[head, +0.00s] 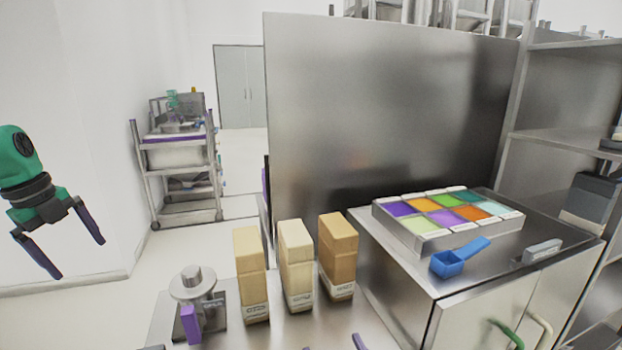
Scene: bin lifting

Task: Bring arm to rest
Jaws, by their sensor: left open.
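My left gripper (82,260) hangs in the air at the far left of the head view. Its green wrist is above it, and its two dark fingers point down and to the right, spread apart with nothing between them. It is clear of the table and touches nothing.
Three block-like packages (252,275) and a metal device (192,285) stand on the low table. A tray of coloured compartments (432,236) and a blue scoop (447,263) rest on a steel cabinet. A cart (180,160) stands behind. The floor near my left gripper is clear.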

